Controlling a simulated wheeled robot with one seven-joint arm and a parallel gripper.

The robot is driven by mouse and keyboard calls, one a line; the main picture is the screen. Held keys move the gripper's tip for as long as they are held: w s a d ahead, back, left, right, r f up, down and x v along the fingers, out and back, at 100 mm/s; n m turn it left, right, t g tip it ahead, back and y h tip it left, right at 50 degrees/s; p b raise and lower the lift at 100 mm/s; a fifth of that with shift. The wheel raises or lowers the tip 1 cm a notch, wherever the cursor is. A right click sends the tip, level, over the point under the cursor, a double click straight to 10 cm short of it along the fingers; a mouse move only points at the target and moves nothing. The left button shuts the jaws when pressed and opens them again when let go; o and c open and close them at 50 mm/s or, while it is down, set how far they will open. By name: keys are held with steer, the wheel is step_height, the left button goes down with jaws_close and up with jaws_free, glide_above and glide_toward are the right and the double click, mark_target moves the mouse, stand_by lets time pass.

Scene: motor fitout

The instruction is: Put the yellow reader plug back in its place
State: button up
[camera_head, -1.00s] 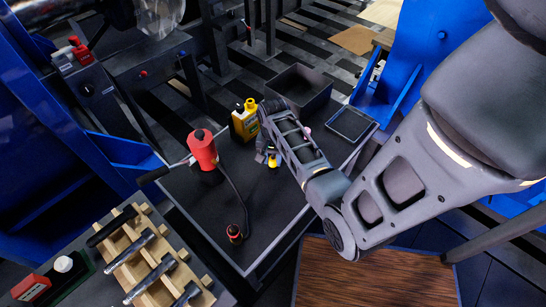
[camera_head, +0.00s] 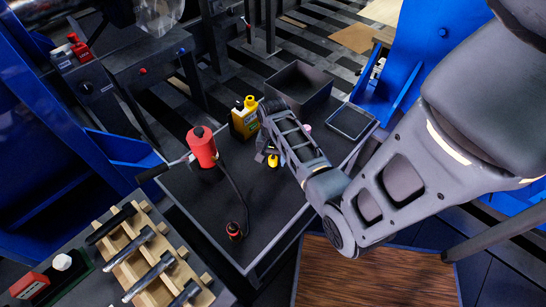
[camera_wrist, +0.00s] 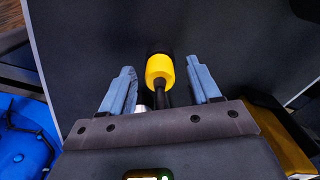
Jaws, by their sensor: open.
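The yellow reader plug (camera_head: 273,160) is on the dark cart top, below my gripper (camera_head: 267,153) and partly hidden by it. In the wrist view the plug (camera_wrist: 159,68) is a yellow cylinder with a black end and a dark stem or cable running toward my gripper. My gripper (camera_wrist: 161,84) is open, with one blue-grey finger on each side of the plug and a visible gap to both. The plug's place cannot be made out for certain in either view.
A red cylinder (camera_head: 202,147) with a black hose stands farther left. A black bin (camera_head: 301,87) and a flat tray (camera_head: 350,121) are at the back right. The cart's front middle is mostly clear.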

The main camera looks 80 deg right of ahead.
mark_target(273, 158)
step_height(273, 158, up, 8)
steer(key=shift+f, duration=0.1)
stand_by(0.4)
stand_by(0.5)
